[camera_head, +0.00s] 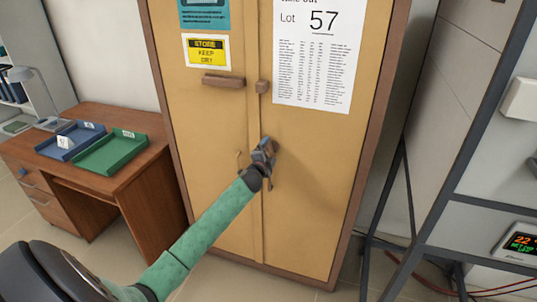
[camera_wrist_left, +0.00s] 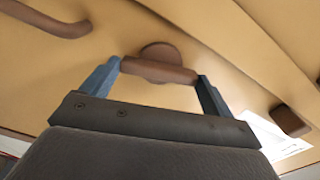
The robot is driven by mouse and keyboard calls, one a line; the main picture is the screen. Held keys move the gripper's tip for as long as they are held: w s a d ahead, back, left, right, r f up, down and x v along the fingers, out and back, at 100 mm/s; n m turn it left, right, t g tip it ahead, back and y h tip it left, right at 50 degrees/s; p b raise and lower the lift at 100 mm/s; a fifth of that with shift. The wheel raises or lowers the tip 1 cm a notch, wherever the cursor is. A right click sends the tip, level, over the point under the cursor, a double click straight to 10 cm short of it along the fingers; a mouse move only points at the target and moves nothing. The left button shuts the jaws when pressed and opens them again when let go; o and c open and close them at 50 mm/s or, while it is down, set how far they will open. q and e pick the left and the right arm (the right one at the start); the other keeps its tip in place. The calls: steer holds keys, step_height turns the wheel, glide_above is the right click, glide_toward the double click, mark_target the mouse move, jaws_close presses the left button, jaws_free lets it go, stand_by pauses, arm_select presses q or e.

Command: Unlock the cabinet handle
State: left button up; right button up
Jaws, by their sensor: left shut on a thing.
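The tan two-door cabinet (camera_head: 215,125) stands shut in the middle of the head view. My left gripper (camera_head: 266,152) is at its right door, just right of the centre seam, and partly hides a brown turning handle. In the left wrist view the handle (camera_wrist_left: 158,69) is a short brown bar on a round base. My left gripper (camera_wrist_left: 160,78) is shut on it, with one blue finger at each end of the bar. My right gripper is in neither view.
A brown bar (camera_head: 223,81) and a small brown block (camera_head: 262,87) sit higher on the doors. A wooden desk (camera_head: 140,175) with blue (camera_head: 70,140) and green (camera_head: 108,153) trays stands left. A dark metal rack (camera_head: 465,155) stands right.

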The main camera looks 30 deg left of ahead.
arm_select(q)
steer(key=shift+m, duration=1.6)
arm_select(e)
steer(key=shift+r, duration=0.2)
arm_select(q)
steer(key=shift+o, duration=0.2)
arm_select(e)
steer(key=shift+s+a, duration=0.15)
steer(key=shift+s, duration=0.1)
arm_select(q)
steer(key=shift+c, duration=0.2)
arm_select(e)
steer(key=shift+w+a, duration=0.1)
arm_select(q)
steer(key=o, duration=0.8)
steer(key=shift+s+d+f, duration=0.1)
steer(key=shift+s+f, duration=0.05)
steer(key=shift+s, duration=0.15)
steer(key=b+v, duration=0.3)
steer(key=v, duration=0.4)
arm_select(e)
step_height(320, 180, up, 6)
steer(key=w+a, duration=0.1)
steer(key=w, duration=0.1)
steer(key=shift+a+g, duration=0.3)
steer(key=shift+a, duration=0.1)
